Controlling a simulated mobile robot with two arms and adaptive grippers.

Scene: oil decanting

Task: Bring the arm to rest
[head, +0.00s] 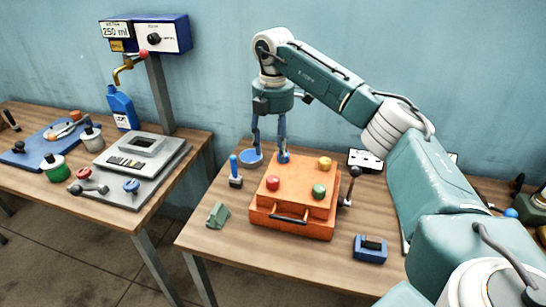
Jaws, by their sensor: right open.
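My right arm reaches in from the right over the right-hand table (330,262). Its gripper (270,155) points down with two blue fingers apart and nothing visible between them. The fingertips are at the back edge of the orange case (293,212), near a blue round dish (250,158). I cannot tell whether they touch anything. The case carries a red knob (273,183), a green knob (319,190) and a yellow knob (325,163). My left gripper is not in view.
A blue-handled tool (235,172), a green block (217,215) and a blue block (370,249) stand around the case. The left table holds a dispenser (148,36), a blue bottle (122,107) and a grey device (133,168). A floor gap separates the tables.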

